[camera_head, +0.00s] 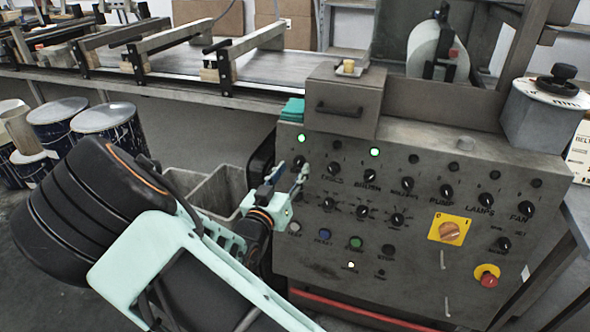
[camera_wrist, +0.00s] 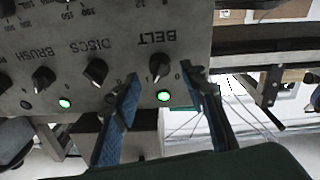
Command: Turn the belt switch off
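The belt switch, a small black rotary knob (camera_wrist: 160,66), sits under the upside-down word BELT on the grey control panel (camera_head: 420,200). A green lamp (camera_wrist: 164,96) beside it is lit. My gripper (camera_wrist: 160,76) is open, with one blue-padded finger on either side of the knob in the wrist view. I cannot tell whether either finger touches it. In the head view my gripper (camera_head: 290,176) is at the panel's upper left corner, close to the belt knob (camera_head: 299,161) and below its lit green lamp (camera_head: 301,138).
Other knobs stand close by, such as discs (camera_wrist: 97,71) and brush (camera_wrist: 43,77). Push buttons (camera_head: 356,243), a yellow-backed switch (camera_head: 449,230) and a red stop button (camera_head: 488,279) are lower on the panel. The conveyor (camera_head: 260,66) runs behind. Paint cans (camera_head: 104,118) and a grey bin (camera_head: 215,190) stand left.

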